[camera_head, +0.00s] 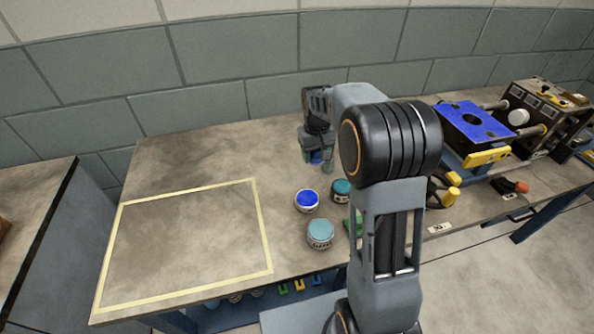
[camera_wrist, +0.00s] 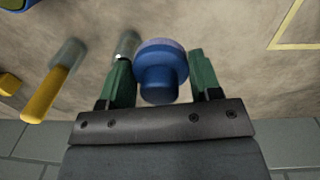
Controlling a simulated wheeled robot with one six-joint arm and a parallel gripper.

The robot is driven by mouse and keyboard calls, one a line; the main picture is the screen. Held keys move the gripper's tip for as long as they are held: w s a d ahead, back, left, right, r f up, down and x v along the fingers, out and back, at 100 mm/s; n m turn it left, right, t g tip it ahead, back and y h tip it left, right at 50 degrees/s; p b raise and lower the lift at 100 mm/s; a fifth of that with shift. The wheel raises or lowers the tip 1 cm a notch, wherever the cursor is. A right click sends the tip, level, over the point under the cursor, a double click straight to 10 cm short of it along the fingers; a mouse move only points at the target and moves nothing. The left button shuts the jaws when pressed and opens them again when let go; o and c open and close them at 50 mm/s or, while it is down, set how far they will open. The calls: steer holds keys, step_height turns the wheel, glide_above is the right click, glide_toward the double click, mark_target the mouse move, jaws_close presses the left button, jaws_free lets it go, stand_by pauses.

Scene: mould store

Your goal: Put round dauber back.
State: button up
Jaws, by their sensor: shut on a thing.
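The round dauber (camera_wrist: 160,72) is a blue knob-shaped piece with a wide round disc and a narrower stem. My gripper (camera_wrist: 161,78) is shut on it, with one green finger on each side. In the head view my gripper (camera_head: 316,150) is over the back part of the table, and a bit of blue (camera_head: 316,157) shows between its fingers. The dauber seems to be above the table; the exact gap cannot be told. The rest of it is hidden by the fingers in the head view.
A blue-topped jar (camera_head: 307,201) and teal-topped jars (camera_head: 320,233) (camera_head: 341,189) stand in front of my gripper. A taped rectangle (camera_head: 263,225) at left is empty. A machine with a blue plate (camera_head: 474,122) stands at right. A yellow-handled tool (camera_wrist: 45,94) is beside the dauber.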

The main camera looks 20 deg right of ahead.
glide_above(297, 176)
steer(key=f, duration=0.6)
steer(key=shift+s+f+b, duration=0.1)
steer(key=shift+s+b, duration=0.15)
steer(key=shift+b, duration=0.1)
steer(key=shift+w+a+f, duration=0.1)
steer(key=shift+f, duration=1.6)
steer(key=shift+f+b, duration=0.15)
steer(key=shift+b, duration=0.15)
steer(key=o, duration=0.9)
